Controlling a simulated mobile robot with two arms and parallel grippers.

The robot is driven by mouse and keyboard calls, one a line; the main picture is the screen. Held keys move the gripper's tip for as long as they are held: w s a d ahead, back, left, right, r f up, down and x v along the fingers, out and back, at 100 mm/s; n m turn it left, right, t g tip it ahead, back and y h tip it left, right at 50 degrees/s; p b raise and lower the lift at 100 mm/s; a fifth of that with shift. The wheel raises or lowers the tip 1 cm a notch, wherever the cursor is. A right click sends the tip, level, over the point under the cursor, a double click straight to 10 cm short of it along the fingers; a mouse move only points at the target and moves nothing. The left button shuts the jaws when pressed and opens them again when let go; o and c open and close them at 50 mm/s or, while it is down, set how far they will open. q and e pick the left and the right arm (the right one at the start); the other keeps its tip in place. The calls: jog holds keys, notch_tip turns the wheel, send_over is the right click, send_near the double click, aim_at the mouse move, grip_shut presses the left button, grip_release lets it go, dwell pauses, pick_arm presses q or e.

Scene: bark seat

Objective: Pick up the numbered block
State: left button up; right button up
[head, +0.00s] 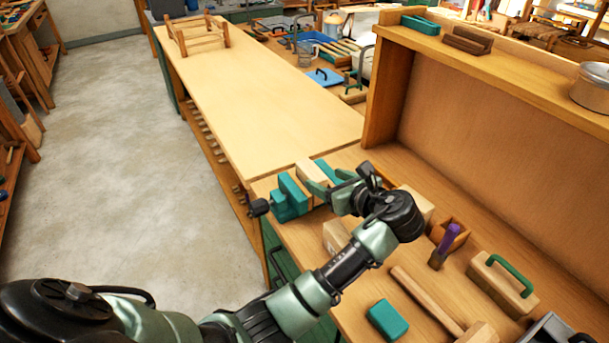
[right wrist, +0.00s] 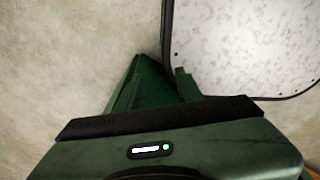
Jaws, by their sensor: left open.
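No number can be read on any block in the head view. A pale wooden block (head: 311,173) sits at the near end of the long bench, among teal parts that look like a vise (head: 289,197). My left gripper (head: 325,189) is open over the bench, just right of and close to this block. Its wrist hides part of the area behind, and I cannot tell whether it touches anything. A teal block (head: 387,319) lies nearer on the bench top. In the right wrist view, dark green parts of my right gripper (right wrist: 158,84) show, with no block near them.
A mallet (head: 428,300), a green-handled wooden block (head: 502,281) and a purple-handled tool (head: 445,246) lie to the right. A tall wooden shelf (head: 480,130) stands behind them. The long bench top (head: 260,95) is mostly clear, with a small wooden frame (head: 198,36) at its far end.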

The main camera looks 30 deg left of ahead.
aim_at(316, 175)
pick_arm(q)
jog(key=shift+w+a+f, duration=0.15)
jog(key=shift+w+a, duration=0.05)
jog(key=shift+a, duration=0.25)
jog(key=p+x, duration=0.1)
jog(key=x, duration=0.4)
jog(key=shift+f, duration=0.15)
jog(key=shift+w+a+f, duration=0.15)
jog(key=shift+w+a, duration=0.05)
jog(key=shift+a, duration=0.1)
jog(key=c, duration=0.4)
grip_shut()
pick_arm(e)
jog(key=shift+s+d+r, duration=0.3)
jog(key=shift+r, duration=0.25)
